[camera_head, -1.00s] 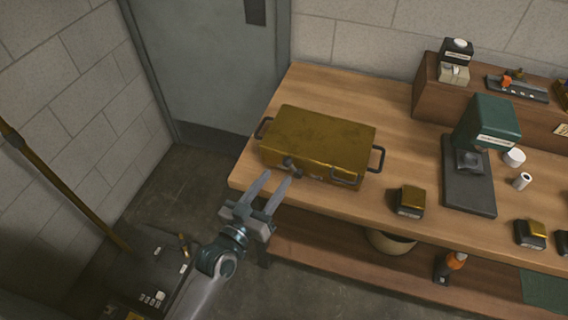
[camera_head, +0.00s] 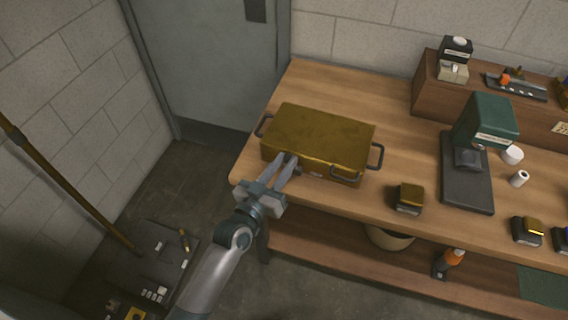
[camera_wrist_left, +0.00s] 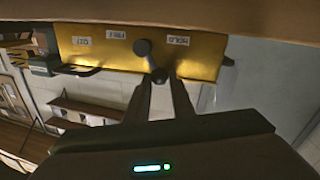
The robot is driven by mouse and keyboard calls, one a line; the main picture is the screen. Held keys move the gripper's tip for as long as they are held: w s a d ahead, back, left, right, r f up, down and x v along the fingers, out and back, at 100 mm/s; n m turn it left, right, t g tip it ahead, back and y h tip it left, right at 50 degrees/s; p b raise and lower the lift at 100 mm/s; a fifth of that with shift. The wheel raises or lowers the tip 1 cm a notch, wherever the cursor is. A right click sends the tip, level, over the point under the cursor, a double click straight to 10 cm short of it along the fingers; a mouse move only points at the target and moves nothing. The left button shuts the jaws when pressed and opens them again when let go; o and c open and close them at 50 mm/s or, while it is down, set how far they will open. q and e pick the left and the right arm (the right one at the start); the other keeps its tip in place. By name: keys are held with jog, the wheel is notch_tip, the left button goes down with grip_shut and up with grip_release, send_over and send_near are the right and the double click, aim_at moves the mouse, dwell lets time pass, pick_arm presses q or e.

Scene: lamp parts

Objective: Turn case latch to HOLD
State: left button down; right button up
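The brass-coloured case (camera_head: 318,138) sits on the workbench with its front towards me. Its dark latch (camera_wrist_left: 150,58) shows in the left wrist view, slanted below small white labels. The picture there is upside down; the right label (camera_wrist_left: 179,40) seems to read HOLD, while the others are hard to read. My left gripper (camera_head: 286,157) is at the case's front. Its fingers have a narrow gap, and the latch's lower end lies between the fingertips in the left wrist view (camera_wrist_left: 161,80), seemingly gripped. In the head view the fingers hide the latch. My right gripper is not in view.
Dark handles (camera_head: 376,156) stick out from the case. A small brass-topped block (camera_head: 409,197) and a green-headed device (camera_head: 485,122) stand to its right on the workbench (camera_head: 395,120). A shelf (camera_head: 330,238) runs below. A dark floor cart or box (camera_head: 150,262) is at lower left.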

pick_arm(q)
jog(key=shift+a+f+n+b, duration=0.25)
jog(key=shift+f+n+b, duration=0.15)
jog(key=shift+n, duration=0.5)
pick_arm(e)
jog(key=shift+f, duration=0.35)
pick_arm(q)
jog(key=c, duration=1.5)
grip_release()
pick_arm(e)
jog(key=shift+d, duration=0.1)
pick_arm(q)
jog(key=shift+b+v, duration=1.9)
jog(key=shift+v, duration=6.75)
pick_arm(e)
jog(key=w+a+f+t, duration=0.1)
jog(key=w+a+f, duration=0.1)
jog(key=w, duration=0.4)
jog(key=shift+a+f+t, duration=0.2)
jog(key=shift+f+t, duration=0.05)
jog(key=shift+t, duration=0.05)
